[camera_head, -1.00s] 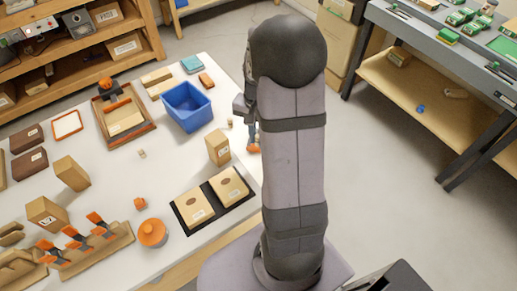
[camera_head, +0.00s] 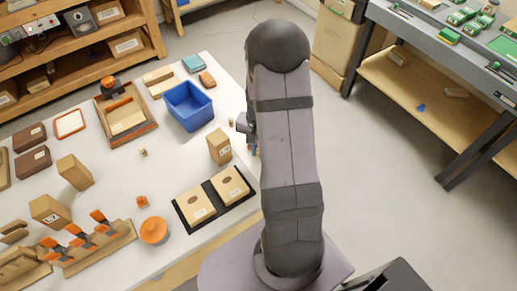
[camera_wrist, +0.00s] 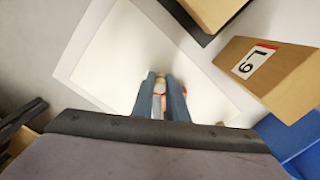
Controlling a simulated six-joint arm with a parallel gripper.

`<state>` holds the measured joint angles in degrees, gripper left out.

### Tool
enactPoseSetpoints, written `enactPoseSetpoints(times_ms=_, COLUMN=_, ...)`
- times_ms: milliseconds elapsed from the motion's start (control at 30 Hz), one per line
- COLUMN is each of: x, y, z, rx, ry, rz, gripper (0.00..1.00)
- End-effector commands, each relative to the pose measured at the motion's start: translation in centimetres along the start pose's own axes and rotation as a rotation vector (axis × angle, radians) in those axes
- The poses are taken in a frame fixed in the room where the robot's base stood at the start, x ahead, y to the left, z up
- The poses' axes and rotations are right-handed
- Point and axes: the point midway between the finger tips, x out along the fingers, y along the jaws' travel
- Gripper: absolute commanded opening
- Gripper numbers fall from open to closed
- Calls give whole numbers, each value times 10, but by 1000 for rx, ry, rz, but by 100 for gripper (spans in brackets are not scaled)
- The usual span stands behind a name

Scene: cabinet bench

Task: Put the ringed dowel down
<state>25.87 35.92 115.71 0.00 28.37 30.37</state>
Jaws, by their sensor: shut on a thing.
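The ringed dowel (camera_wrist: 159,86) shows in the wrist view as a small piece with a pale end and an orange-red band. My gripper (camera_wrist: 160,88) is shut on it, with a blue-grey finger on each side. Below it lies a white squarish surface (camera_wrist: 118,62) with a paler border. I cannot tell whether the dowel touches this surface. In the head view my arm hides most of the gripper and the dowel, near the right edge of the white table (camera_head: 105,180).
A numbered cardboard box (camera_head: 219,147) stands close to the gripper; it also shows in the wrist view (camera_wrist: 275,85). A blue bin (camera_head: 188,107) is behind it. A black tray (camera_head: 183,211) with two boxes lies in front. An orange-lidded jar (camera_head: 154,231) stands further left.

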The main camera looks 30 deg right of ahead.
Motion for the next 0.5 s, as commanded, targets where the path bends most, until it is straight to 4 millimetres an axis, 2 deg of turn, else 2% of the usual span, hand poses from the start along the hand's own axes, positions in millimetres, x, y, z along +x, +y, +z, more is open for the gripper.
enactPoseSetpoints(times_ms=300, x=4, y=0, z=0, rx=0, ry=0, rz=0, gripper=0)
enactPoseSetpoints(times_ms=333, x=3, y=0, z=0, rx=0, ry=0, rz=0, gripper=18)
enactPoseSetpoints(times_ms=367, x=3, y=0, z=0, rx=0, ry=0, rz=0, gripper=21)
enactPoseSetpoints(times_ms=500, x=3, y=0, z=0, rx=0, ry=0, rz=0, gripper=21)
